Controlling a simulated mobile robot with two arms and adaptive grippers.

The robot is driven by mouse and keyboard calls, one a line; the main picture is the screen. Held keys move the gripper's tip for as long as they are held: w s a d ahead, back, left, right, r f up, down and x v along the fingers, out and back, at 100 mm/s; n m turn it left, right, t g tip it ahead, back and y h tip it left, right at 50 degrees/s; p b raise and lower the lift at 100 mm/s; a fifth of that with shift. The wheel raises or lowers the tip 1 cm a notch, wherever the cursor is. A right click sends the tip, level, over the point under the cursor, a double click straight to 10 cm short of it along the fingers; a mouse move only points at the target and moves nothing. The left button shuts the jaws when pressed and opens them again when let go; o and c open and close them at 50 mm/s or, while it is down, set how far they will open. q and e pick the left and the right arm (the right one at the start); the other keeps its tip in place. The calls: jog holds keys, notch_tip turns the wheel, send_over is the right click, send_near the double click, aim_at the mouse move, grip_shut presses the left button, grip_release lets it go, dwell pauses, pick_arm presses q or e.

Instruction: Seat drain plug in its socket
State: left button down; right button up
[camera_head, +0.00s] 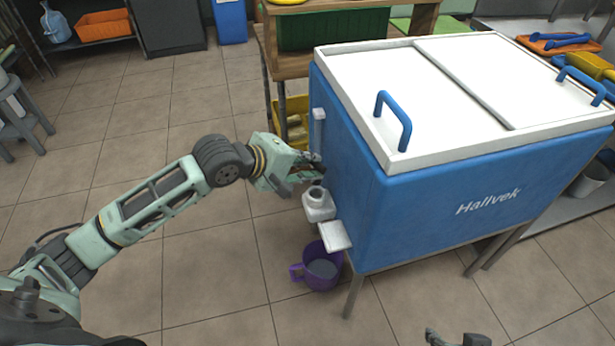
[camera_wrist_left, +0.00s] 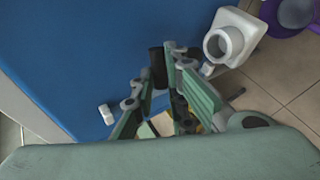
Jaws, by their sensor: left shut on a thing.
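My left gripper (camera_head: 312,168) reaches in from the left to the side of the blue chest (camera_head: 450,190). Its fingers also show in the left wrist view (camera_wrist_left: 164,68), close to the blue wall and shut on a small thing. Only the tip of my right gripper (camera_head: 456,338) shows, at the bottom edge.
A white ledge (camera_head: 335,236) juts from the chest below the fitting. A purple mug (camera_head: 321,270) stands on the tiled floor under it. The chest has a white lid with blue handles (camera_head: 395,118). A wooden bench (camera_head: 270,45) stands behind.

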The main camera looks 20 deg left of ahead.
pick_arm(q)
notch_tip(320, 180, down, 3)
jog(key=b, duration=0.3)
jog(key=shift+b, duration=0.3)
pick_arm(e)
jog(key=w+a+r+t+y, duration=0.3)
jog(key=w+a+r+t, duration=0.2)
jog(key=w+r+t, duration=0.65)
pick_arm(q)
jog(key=shift+f+b, duration=0.6)
jog(key=shift+b, duration=0.3)
jog(key=shift+f+b, duration=0.7)
jog(key=shift+b, duration=0.2)
pick_arm(e)
notch_tip(320, 180, up, 18)
jog(key=s+a+n+t+y, duration=0.1)
jog(key=s+t+y, duration=0.1)
jog(key=t, duration=0.6)
jog(key=shift+a+r+y, duration=0.15)
jog(key=shift+a+y, duration=0.05)
jog(key=shift+y, duration=0.4)
jog(key=shift+w, duration=0.1)
